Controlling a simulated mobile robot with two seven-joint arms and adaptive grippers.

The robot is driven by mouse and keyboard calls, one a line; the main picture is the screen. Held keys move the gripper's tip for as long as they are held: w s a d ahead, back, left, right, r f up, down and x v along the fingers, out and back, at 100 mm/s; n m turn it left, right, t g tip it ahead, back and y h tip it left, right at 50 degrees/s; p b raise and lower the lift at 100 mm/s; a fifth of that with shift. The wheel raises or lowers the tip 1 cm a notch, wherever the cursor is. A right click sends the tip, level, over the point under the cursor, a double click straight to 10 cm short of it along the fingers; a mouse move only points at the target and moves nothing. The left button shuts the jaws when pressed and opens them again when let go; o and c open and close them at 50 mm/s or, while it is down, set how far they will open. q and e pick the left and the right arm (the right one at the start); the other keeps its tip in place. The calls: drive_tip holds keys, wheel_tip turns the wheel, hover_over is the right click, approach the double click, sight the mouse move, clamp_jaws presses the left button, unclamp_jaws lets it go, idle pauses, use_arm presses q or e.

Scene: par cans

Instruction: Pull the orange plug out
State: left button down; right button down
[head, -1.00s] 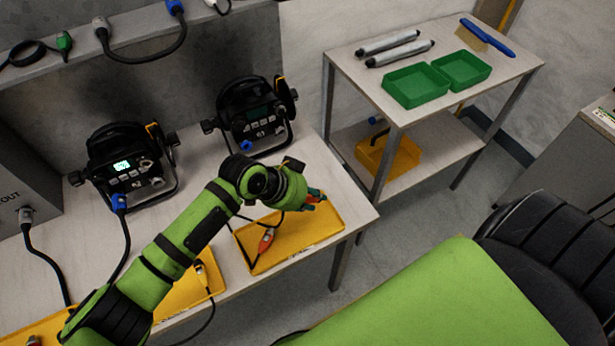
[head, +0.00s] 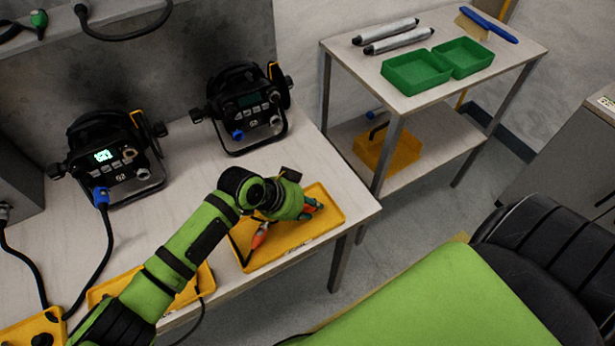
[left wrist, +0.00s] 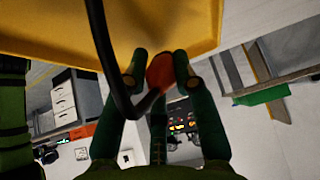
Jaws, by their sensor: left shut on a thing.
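My left gripper (head: 308,208) reaches over the right-hand yellow tray on the bench. Its dark green fingers are shut on an orange plug (head: 314,203). In the left wrist view, the orange plug (left wrist: 160,72) sits between the fingertips, with a thick black cable curving up from it. A second orange connector (head: 262,235) lies in the yellow tray (head: 330,216), left of the gripper, on a black cable. My wrist hides part of the tray and cable. My right gripper is not in view.
Two black par cans stand on the bench, the left one (head: 110,160) with a lit display and blue plug (head: 101,196), the right one (head: 240,105) with a dark display. A side table (head: 345,75) holds green trays (head: 415,72).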

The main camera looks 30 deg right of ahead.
use_arm(q)
drive_tip(key=c, duration=0.9)
unclamp_jaws()
